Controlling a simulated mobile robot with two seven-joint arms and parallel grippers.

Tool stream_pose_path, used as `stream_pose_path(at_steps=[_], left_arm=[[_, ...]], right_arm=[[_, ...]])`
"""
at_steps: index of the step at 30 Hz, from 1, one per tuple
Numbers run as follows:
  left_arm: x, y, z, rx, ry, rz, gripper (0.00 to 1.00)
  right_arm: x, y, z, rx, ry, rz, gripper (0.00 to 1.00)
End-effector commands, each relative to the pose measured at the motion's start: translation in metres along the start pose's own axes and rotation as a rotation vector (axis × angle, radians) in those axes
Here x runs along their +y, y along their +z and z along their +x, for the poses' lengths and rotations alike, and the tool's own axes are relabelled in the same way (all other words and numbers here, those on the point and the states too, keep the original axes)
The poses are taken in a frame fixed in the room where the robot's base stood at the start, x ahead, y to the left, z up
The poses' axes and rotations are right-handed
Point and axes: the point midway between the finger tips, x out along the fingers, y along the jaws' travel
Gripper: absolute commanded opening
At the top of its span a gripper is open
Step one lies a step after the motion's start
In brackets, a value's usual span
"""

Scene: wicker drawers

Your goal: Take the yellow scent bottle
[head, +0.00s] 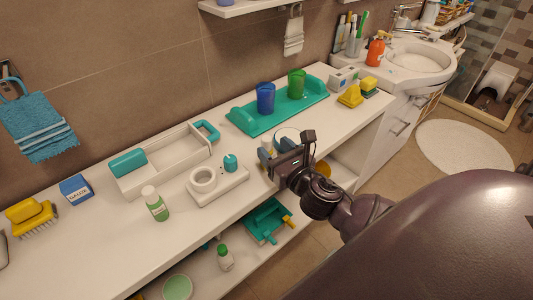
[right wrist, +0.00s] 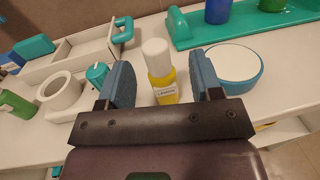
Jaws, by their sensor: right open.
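The yellow scent bottle (right wrist: 161,84) stands upright on the white counter in the right wrist view. It has a white cap, a yellow body and a white label. My right gripper (right wrist: 163,80) is open, with one blue-padded finger on each side of the bottle and gaps between. In the head view my right gripper (head: 277,151) is over the counter, and only the bottle's pale top (head: 268,143) shows beside the fingers. My left gripper is not in view.
A round white-and-teal dish (right wrist: 232,64) stands close to the right finger. A white holder with a ring (head: 203,180) is to the left. A teal tray (head: 275,121) with blue and green cups is behind. A green bottle (head: 155,203) stands farther left.

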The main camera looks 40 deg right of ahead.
Motion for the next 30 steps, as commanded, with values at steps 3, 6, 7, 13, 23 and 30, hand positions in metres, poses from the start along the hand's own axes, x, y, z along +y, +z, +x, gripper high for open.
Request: stream_pose_path(at_steps=[3, 6, 7, 13, 23, 30], left_arm=[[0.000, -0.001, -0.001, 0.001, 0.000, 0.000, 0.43], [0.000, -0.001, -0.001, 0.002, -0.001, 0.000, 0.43], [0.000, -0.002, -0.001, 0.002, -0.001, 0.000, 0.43], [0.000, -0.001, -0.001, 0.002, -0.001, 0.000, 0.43], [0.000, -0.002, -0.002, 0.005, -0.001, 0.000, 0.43], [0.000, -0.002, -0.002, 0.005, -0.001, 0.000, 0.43]], right_arm=[[0.001, 0.003, 0.007, -0.002, 0.000, 0.000, 0.59], [0.002, 0.006, 0.020, -0.003, 0.001, 0.000, 0.59], [0.002, 0.007, 0.024, -0.003, 0.001, 0.000, 0.59], [0.003, 0.007, 0.046, 0.000, 0.001, 0.000, 0.59], [0.003, 0.008, 0.052, 0.001, 0.001, 0.000, 0.59], [0.003, 0.008, 0.052, 0.001, 0.001, 0.000, 0.25]])
